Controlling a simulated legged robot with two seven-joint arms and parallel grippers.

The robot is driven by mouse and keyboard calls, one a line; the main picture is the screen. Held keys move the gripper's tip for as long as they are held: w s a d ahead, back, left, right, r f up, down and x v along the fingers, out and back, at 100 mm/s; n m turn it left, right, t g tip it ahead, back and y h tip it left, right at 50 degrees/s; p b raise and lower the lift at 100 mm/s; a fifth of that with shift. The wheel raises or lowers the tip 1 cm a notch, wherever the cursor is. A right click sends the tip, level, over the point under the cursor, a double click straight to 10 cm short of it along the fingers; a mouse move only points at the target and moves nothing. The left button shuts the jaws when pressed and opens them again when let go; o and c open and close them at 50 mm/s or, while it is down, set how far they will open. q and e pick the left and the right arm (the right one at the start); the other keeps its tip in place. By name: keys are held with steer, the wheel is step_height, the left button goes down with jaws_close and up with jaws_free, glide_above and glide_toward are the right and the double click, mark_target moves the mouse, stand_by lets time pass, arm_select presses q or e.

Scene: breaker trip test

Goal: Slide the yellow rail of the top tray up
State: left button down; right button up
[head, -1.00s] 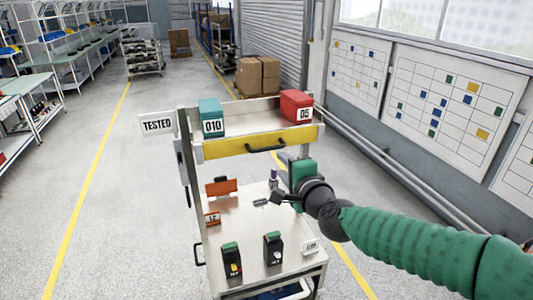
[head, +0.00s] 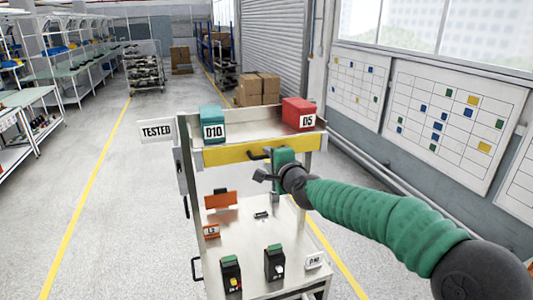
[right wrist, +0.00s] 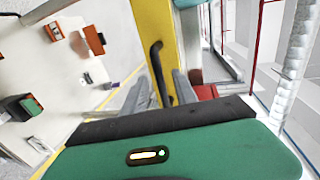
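The yellow rail (head: 228,154) runs along the front of the top tray (head: 252,122) of a cart. A black handle (head: 256,155) sits on its face. My right gripper (head: 276,160) is at the rail, close to the handle. In the right wrist view, the yellow rail (right wrist: 155,22) and its black handle (right wrist: 156,62) lie ahead. The two grey fingers of my right gripper (right wrist: 160,88) are apart, with the handle's end between or just beyond them; contact cannot be told. My left gripper is out of view.
A teal D10 bin (head: 211,123) and a red D5 bin (head: 298,113) stand on the top tray. The lower shelf (head: 243,240) holds black breakers (head: 274,262) and orange pieces (head: 221,199). A TESTED sign (head: 156,132) sticks out left. Floor left of the cart is clear.

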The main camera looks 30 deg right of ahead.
mark_target(268, 157)
steer(key=p+x, duration=0.1)
steer(key=x, duration=0.1)
steer(key=shift+w+r, duration=0.1)
steer(key=shift+w, duration=0.2)
steer(key=shift+w+d+f, duration=0.25)
steer(key=shift+d, duration=0.05)
steer(key=shift+s+d+f, duration=0.1)
steer(key=shift+d, duration=0.3)
steer(key=shift+s, duration=0.1)
steer(key=shift+c, duration=0.9)
steer(key=shift+a, duration=0.4)
jaws_close()
steer(key=shift+d, duration=0.1)
